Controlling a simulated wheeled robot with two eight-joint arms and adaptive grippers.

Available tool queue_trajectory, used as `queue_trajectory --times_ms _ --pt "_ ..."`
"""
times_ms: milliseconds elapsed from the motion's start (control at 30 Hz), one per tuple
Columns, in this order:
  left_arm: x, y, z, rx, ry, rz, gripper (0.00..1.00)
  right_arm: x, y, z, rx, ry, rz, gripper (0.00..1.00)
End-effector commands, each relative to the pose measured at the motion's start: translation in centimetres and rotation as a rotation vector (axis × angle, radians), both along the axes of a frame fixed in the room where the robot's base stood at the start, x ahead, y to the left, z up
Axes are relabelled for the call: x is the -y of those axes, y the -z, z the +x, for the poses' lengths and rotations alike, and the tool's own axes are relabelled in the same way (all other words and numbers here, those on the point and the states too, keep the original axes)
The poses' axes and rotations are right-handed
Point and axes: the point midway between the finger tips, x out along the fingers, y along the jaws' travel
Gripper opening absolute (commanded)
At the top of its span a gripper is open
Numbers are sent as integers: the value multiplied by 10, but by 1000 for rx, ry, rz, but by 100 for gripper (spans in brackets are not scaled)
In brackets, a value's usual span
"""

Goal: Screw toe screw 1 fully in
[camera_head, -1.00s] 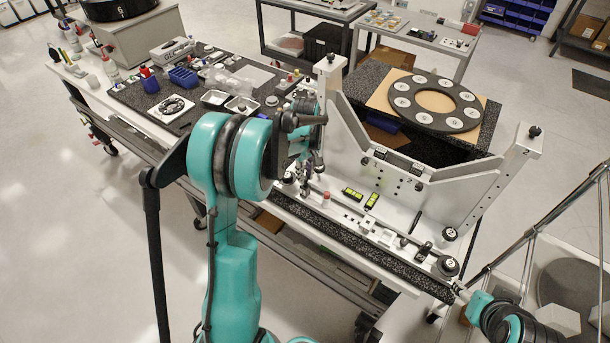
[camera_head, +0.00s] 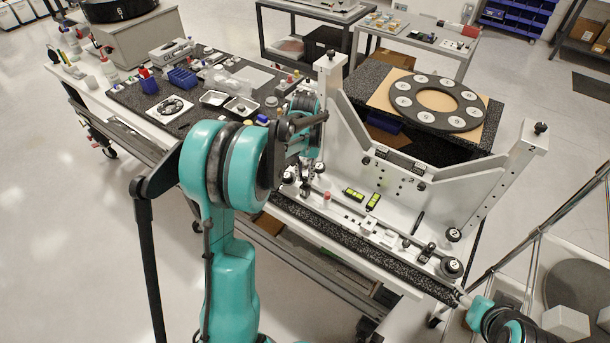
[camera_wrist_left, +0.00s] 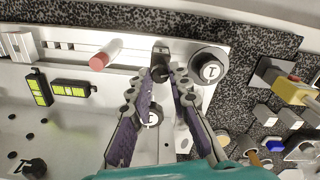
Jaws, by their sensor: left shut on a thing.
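Toe screw 1 appears to be the black-headed screw (camera_wrist_left: 159,73) at the fixture's rail in the left wrist view. My left gripper (camera_wrist_left: 166,80) has its purple-padded fingers closed around it from below in the picture; the contact is partly hidden. A black-rimmed knob marked 1 (camera_wrist_left: 210,67) stands just right of the fingertips, and another disc marked 1 (camera_wrist_left: 152,117) shows between the fingers. In the head view my left gripper (camera_head: 305,184) is down at the fixture's left end, largely hidden by my wrist. My right gripper (camera_head: 462,295) is small at lower right, its jaws unclear.
The grey fixture (camera_head: 385,215) carries yellow-green levels (camera_head: 372,202) and a red-tipped pin (camera_wrist_left: 98,62). Knobs marked 2 (camera_head: 450,267) stand at its right end. Trays (camera_head: 241,108) and bottles crowd the bench at left. A dark ring (camera_head: 437,127) lies behind.

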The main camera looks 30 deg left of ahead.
Motion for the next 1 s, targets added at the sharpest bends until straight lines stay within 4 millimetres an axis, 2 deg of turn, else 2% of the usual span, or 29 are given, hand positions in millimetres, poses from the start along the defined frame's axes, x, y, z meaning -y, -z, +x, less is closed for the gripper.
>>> queue_trajectory --times_ms 1000 --pt "0 0 0 0 962 1 0 0 13 0 0 0 0 54"
